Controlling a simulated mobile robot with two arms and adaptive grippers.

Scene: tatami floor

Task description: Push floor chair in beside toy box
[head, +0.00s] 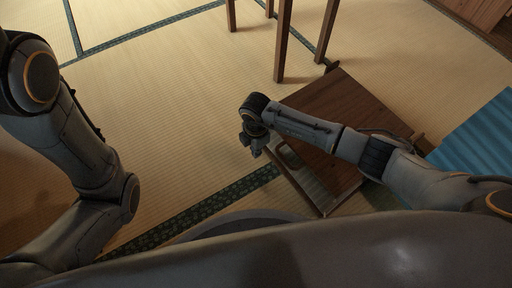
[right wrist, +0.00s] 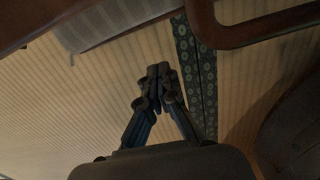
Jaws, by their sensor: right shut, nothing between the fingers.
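A brown wooden piece with a flat panel (head: 335,92) and a rounded slot near its left edge lies low on the floor under my right forearm; it looks like the floor chair. My right gripper (head: 253,143) is shut and empty, just left of the panel's edge. In the right wrist view the closed fingers (right wrist: 158,80) are over the tatami, and a curved brown wooden frame (right wrist: 265,32) crosses the top right. My forearm hides part of the panel. I cannot identify a toy box. My left gripper is out of view.
Dark wooden legs (head: 283,40) of a piece of furniture stand behind the panel. A blue ribbed surface (head: 480,140) is at the right, close to my right arm. The tatami (head: 170,90) left of the gripper is clear. A wooden edge (head: 480,10) shows at the top right.

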